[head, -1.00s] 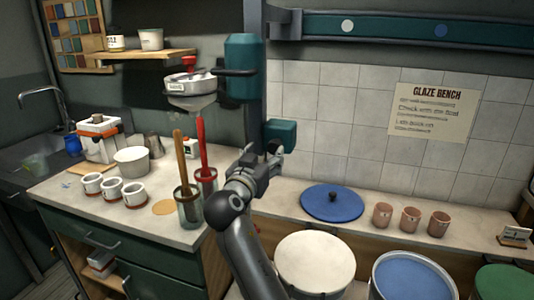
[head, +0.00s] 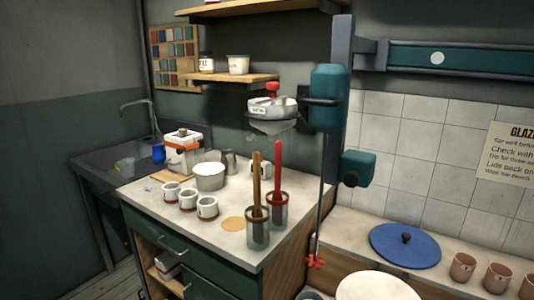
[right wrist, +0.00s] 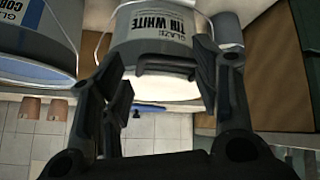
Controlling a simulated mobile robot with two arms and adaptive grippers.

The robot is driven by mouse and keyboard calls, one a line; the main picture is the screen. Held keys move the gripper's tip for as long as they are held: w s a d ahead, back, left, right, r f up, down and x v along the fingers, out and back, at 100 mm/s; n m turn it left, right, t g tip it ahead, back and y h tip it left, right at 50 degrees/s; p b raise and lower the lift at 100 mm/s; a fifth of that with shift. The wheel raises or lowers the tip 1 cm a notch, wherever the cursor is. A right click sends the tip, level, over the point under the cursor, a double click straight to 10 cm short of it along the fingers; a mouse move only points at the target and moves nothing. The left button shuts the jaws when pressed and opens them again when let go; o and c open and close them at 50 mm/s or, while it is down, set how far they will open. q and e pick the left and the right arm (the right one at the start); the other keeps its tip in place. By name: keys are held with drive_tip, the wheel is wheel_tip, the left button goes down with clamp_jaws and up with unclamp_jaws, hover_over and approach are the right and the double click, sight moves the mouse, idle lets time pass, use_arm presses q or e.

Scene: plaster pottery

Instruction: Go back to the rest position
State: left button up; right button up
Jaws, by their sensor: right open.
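Behind the fingers is a grey bucket (right wrist: 188,22) labelled as white glaze. A white round top (head: 378,287) shows at the bottom edge of the head view. No gripper or arm shows in the head view now. My left gripper is out of view.
A counter (head: 150,198) holds several cups, a white bowl (head: 209,177) and two jars with upright tools (head: 277,208). A blue lid (head: 405,245) lies on the right bench. A second bucket (right wrist: 40,35) stands at the left in the right wrist view.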

drive_tip(key=s+a+f+n+g+y, duration=0.1)
drive_tip(key=s+f+n+g+y, duration=0.1)
drive_tip(key=s, duration=0.7)
drive_tip(key=s+a+f+n+g+y, duration=0.1)
drive_tip(key=s+a+f+n+g, duration=0.1)
drive_tip(key=s, duration=0.8)
wheel_tip(320, 180, down, 24)
drive_tip(key=g, duration=0.1)
drive_tip(key=s+d+f+g, duration=0.1)
drive_tip(key=s+d+f, duration=0.2)
drive_tip(key=s+f, duration=1.4)
drive_tip(key=shift+s+d+f, duration=0.15)
drive_tip(key=shift+s+f, duration=0.2)
drive_tip(key=shift+s, duration=0.05)
